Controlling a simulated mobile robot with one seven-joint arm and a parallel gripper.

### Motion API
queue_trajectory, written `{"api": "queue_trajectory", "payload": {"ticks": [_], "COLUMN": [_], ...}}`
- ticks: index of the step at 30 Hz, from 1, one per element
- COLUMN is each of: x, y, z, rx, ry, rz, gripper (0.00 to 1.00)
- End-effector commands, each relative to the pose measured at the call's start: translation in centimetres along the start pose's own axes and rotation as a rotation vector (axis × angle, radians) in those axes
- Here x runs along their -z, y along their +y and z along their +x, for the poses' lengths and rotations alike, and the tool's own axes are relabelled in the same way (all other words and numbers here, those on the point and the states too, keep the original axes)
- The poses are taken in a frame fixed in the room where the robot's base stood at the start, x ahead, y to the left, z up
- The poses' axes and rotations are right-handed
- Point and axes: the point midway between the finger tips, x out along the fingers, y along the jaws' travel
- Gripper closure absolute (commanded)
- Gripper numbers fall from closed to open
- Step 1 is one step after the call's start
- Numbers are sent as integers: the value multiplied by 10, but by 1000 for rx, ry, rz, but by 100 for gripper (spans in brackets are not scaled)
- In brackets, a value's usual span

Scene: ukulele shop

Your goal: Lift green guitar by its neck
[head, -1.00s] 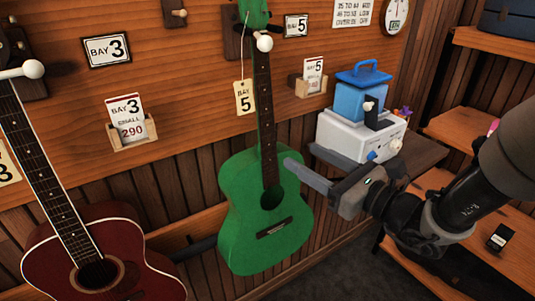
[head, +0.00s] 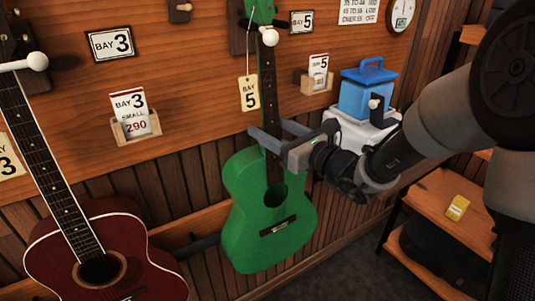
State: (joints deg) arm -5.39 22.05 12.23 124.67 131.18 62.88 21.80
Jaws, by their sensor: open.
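The green guitar (head: 245,218) hangs upright on the wooden wall from a hanger with a white knob, with a "BAY 5" tag (head: 248,93) on a string beside its neck (head: 266,85). My gripper (head: 266,134) is open at the lower neck, just above the body. One finger reaches across to the left of the neck and the other lies on its right. The fingers appear to be around the neck, but I cannot tell whether they touch it.
A dark red guitar (head: 142,273) hangs at the left in bay 3. A blue box (head: 368,95) sits on a white device (head: 350,132) behind my gripper. A card holder (head: 317,82) is on the wall right of the neck. A wooden shelf (head: 450,205) stands at right.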

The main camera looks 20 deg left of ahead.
Motion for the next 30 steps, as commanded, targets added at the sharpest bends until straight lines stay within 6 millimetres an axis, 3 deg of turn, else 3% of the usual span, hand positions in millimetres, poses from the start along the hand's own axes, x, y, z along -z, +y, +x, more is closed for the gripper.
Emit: {"api": "queue_trajectory", "payload": {"ticks": [7,17,30], "x": [0,0,-7], "y": [0,0,-1], "z": [2,2,2], "rx": [0,1,1], "ry": [0,0,-10], "rz": [-1,-1,-5], "gripper": [44,100,100]}}
